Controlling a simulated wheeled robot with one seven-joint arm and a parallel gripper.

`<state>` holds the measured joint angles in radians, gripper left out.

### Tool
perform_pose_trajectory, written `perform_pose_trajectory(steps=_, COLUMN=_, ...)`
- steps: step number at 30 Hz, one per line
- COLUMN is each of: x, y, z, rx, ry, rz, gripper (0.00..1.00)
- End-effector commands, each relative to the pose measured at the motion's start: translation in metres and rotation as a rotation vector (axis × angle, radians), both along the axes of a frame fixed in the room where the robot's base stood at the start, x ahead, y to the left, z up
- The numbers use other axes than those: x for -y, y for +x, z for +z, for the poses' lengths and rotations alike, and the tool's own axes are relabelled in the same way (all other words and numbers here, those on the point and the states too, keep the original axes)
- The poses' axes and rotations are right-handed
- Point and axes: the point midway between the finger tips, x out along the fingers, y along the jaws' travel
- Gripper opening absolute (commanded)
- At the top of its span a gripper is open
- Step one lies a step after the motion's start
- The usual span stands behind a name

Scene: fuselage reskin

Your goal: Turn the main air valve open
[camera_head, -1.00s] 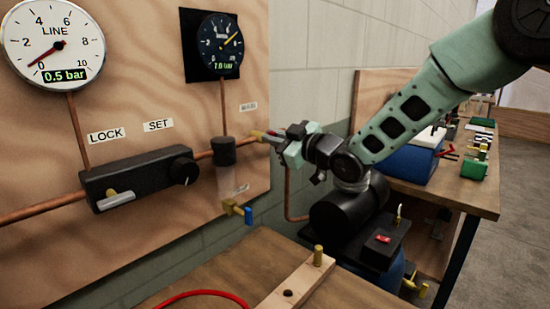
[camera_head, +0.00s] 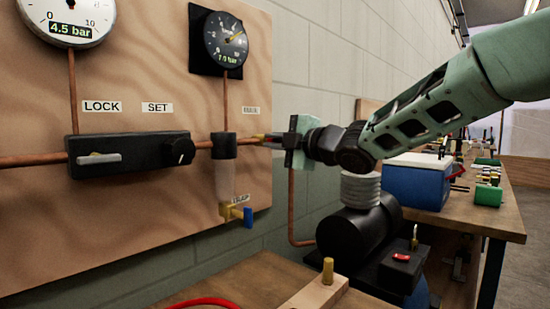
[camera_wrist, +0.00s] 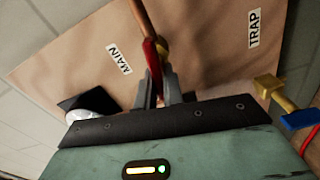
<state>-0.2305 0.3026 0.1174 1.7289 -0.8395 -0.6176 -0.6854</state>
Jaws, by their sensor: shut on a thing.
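The main air valve's red handle (camera_wrist: 151,58) sits between my fingers, under the MAIN label (camera_wrist: 119,62), in the wrist view. My gripper (camera_wrist: 161,88) is shut on this handle. The handle appears to run roughly along the copper and brass pipe (camera_wrist: 147,22). In the head view, my gripper (camera_head: 272,138) reaches in from the right to the pipe's right end, and only a little red of the handle shows. The LINE gauge (camera_head: 68,18) reads 4.5 bar, and the dark gauge (camera_head: 226,42) reads 7.0 bar.
The black regulator (camera_head: 130,152) with LOCK and SET labels is left on the board. The trap drain valve with a blue lever (camera_head: 248,216) hangs below the filter bowl (camera_head: 224,178). A black compressor (camera_head: 355,232) stands below my arm. A workbench (camera_head: 490,225) is at right.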

Motion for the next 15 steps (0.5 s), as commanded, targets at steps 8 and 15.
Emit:
perform_pose_trajectory(steps=8, x=-0.0002, y=-0.0002, z=-0.0059, rx=0.099, ry=-0.101, rz=0.0, gripper=0.0)
perform_pose_trajectory(steps=15, x=-0.0003, y=-0.0003, z=-0.0053, rx=0.136, ry=-0.139, rz=0.0, gripper=0.0)
